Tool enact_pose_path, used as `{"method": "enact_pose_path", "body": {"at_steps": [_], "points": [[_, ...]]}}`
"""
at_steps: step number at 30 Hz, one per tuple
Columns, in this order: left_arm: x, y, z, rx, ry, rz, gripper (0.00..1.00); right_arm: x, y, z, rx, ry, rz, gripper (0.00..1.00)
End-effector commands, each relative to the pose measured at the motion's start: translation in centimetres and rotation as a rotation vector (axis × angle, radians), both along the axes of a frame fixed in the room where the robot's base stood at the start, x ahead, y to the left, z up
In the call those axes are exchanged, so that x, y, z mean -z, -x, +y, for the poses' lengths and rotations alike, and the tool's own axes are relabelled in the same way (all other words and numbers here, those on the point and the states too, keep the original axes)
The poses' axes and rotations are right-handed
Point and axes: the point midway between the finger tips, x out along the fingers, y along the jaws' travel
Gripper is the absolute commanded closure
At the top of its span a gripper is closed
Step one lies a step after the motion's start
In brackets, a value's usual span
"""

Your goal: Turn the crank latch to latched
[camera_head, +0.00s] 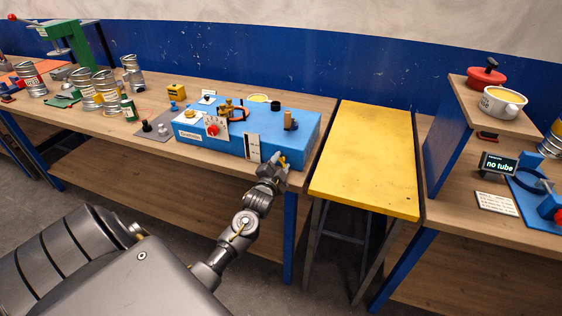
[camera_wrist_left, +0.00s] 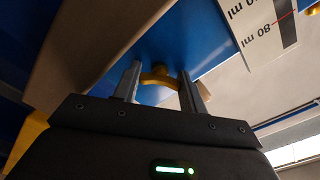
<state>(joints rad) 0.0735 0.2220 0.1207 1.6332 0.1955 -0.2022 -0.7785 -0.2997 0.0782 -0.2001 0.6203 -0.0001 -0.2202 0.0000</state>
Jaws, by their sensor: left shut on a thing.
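The crank latch is a small yellow handle (camera_wrist_left: 158,76) on the blue face of the box in the left wrist view. My left gripper (camera_head: 277,163) is at the front right end of the blue box (camera_head: 236,137). In the left wrist view its two fingers (camera_wrist_left: 160,88) stand on either side of the yellow handle and are shut on it. In the head view the gripper largely covers the latch, so its exact angle is hard to tell. My right gripper is in neither view.
A white scale strip (camera_head: 252,147) is just left of my gripper on the box front. The wooden bench (camera_head: 160,160) bears cans and small parts at left. A yellow table (camera_head: 365,165) stands right of the bench, its top clear. A sign reading "no tube" (camera_head: 499,164) is farther right.

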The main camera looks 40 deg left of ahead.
Motion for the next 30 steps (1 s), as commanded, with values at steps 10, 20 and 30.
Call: {"method": "enact_pose_path", "body": {"at_steps": [10, 20, 30], "points": [[-0.3, 0.0, 0.0, 0.002, -0.299, 0.104, 0.81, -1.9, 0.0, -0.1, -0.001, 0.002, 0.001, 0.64], [-0.2, 0.0, 0.0, 0.001, -0.496, 0.172, 0.81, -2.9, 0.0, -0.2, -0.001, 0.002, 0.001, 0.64], [-0.1, 0.0, 0.0, 0.001, -0.576, 0.200, 0.81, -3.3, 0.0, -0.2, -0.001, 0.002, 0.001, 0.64]]}}
